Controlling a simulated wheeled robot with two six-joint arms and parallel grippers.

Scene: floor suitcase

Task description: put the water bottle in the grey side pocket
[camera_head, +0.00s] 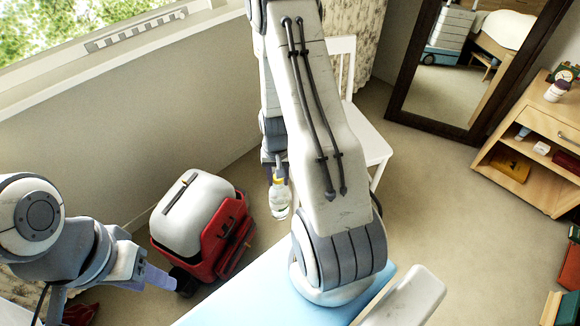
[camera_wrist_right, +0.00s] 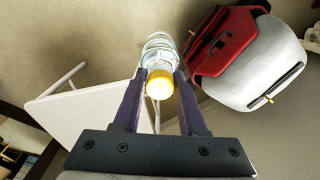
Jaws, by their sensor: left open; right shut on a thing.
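The clear water bottle (camera_head: 280,202) with a yellow cap hangs upright below my right gripper (camera_head: 276,172) in the head view, right of the suitcase and apart from it. In the right wrist view my right gripper (camera_wrist_right: 160,92) is shut on the bottle (camera_wrist_right: 158,48) near its yellow cap. The white and red suitcase (camera_head: 197,214) stands on the floor; it also shows at the upper right of the right wrist view (camera_wrist_right: 262,62). I cannot make out a grey side pocket. My left gripper (camera_head: 160,278) is open at the suitcase's lower left, by a dark part there; contact is unclear.
A white chair (camera_head: 366,140) stands behind my right arm, close to the bottle. A framed mirror (camera_head: 445,85) and a wooden cabinet (camera_head: 535,150) are at the right. A wall (camera_head: 120,130) runs behind the suitcase. Carpet is free between mirror and cabinet.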

